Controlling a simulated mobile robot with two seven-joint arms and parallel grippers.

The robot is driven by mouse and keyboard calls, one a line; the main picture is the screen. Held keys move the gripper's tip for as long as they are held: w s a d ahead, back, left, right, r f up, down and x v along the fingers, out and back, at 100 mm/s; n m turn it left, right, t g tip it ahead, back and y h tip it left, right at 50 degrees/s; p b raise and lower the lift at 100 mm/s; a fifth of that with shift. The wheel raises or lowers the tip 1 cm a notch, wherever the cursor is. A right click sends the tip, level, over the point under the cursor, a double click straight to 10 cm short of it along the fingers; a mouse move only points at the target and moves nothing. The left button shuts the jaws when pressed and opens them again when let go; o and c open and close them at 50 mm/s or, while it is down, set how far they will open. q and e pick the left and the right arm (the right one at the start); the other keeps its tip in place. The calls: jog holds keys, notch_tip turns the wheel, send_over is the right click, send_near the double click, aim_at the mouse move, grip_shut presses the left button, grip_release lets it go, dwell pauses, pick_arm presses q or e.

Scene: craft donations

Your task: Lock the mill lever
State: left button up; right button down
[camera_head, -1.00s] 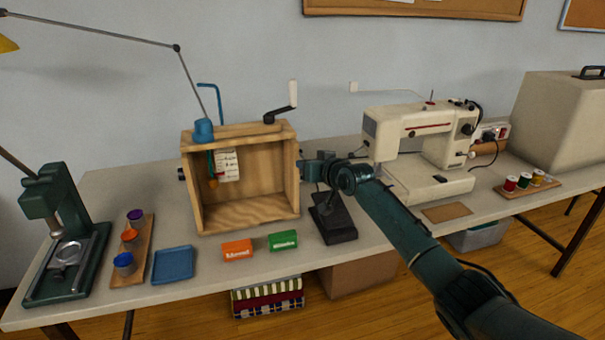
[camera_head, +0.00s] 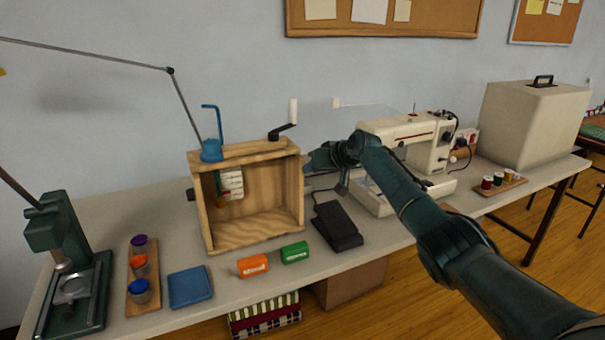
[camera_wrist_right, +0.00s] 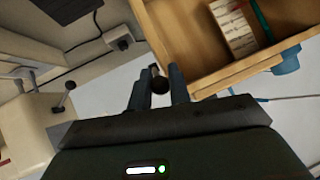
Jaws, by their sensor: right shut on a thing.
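A blue bent rod on a blue base (camera_head: 211,150) also stands on top. My right gripper (camera_head: 308,166) is at the box's right side, near its upper part. In the right wrist view the fingers (camera_wrist_right: 160,84) are closed around a dark round knob (camera_wrist_right: 160,85) with a short metal piece beside it, next to the box wall. I take it to be the lever; most of it is hidden. My left gripper is out of view.
A black pedal (camera_head: 337,225) lies right of the box, below my arm. A sewing machine (camera_head: 400,132) stands behind the arm. A green press (camera_head: 60,235) stands left.

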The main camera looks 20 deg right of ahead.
jog(key=shift+w+d+r, duration=0.1)
jog(key=shift+w+r, duration=0.05)
jog(key=shift+r, duration=0.35)
jog(key=shift+w+d+r+g+p, duration=0.15)
jog(key=shift+r+g+p, duration=0.1)
jog(key=shift+g+p, duration=0.05)
jog(key=shift+w+d+r, duration=0.1)
jog(key=shift+r, duration=0.05)
pick_arm(q)
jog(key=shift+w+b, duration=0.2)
jog(key=shift+b, duration=0.15)
pick_arm(e)
jog(key=shift+w+d+r+m+g+h, duration=0.2)
jog(key=shift+m+g+h, duration=0.1)
jog(key=shift+g, duration=0.3)
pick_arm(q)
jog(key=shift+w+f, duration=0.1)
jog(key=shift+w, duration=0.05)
pick_arm(e)
jog(key=shift+a+f, duration=0.1)
jog(key=shift+a, duration=0.1)
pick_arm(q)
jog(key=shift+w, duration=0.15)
pick_arm(e)
jog(key=shift+s+a+f+g, duration=0.15)
jog(key=shift+f+g, duration=0.15)
jog(key=shift+g, duration=0.1)
